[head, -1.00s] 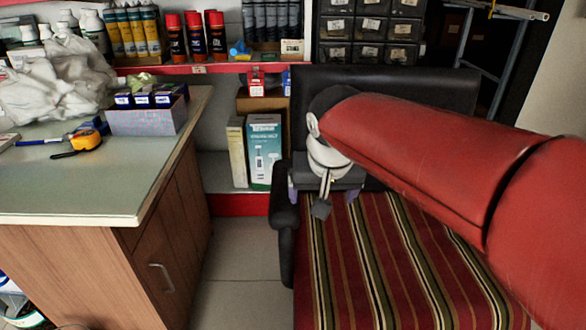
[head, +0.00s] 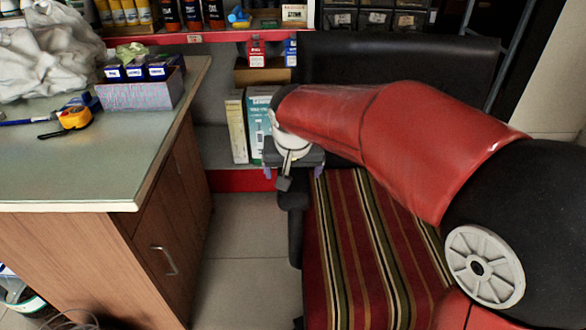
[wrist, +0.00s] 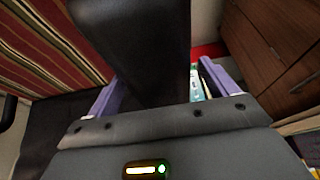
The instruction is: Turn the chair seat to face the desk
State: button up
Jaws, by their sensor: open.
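The chair has a red, striped seat (head: 370,255), a black backrest (head: 410,65) and a black left armrest (head: 295,225). The seat's stripes run toward me, and the desk (head: 60,175) with its green-grey top stands left of the chair. My gripper (head: 293,173) is at the armrest, pointing down, with its purple fingers apart. In the wrist view the dark armrest (wrist: 145,45) lies between the two open fingers of my gripper (wrist: 160,92). I cannot tell whether either finger touches it. My red arm hides part of the seat and backrest.
A tiled floor gap (head: 245,250) separates the desk cabinet from the chair. Shelves with boxes (head: 262,120) stand behind. A tape measure (head: 75,117), an organizer box (head: 140,90) and white plastic bags (head: 45,55) lie on the desk. A metal frame stands behind the chair at right.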

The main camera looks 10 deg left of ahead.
jog(key=c, duration=1.4)
